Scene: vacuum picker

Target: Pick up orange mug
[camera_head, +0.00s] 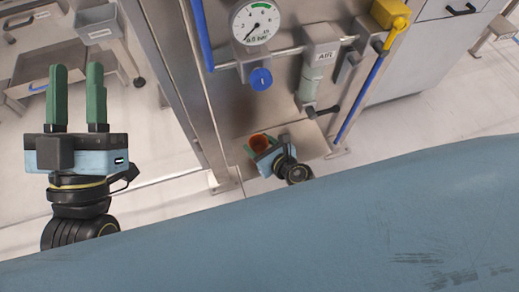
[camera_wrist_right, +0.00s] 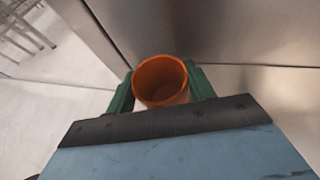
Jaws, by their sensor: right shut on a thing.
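The orange mug (camera_head: 259,143) is low down at the foot of the steel panel in the head view. In the right wrist view the orange mug (camera_wrist_right: 160,82) stands between the two green fingers, its open rim facing the camera. My right gripper (camera_head: 258,147) is shut on the mug, with one finger on each side. The mug's lower part is hidden behind the gripper body. My left gripper (camera_head: 78,92) is at the left of the head view, its two green fingers pointing up and apart, with nothing between them.
A steel panel carries a pressure gauge (camera_head: 255,22), a blue knob (camera_head: 261,78), a valve labelled AIR (camera_head: 321,55) and a yellow fitting (camera_head: 391,13). A grey cart (camera_head: 50,70) stands at the upper left. Pale floor (camera_head: 160,150) lies open between the cart and the panel.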

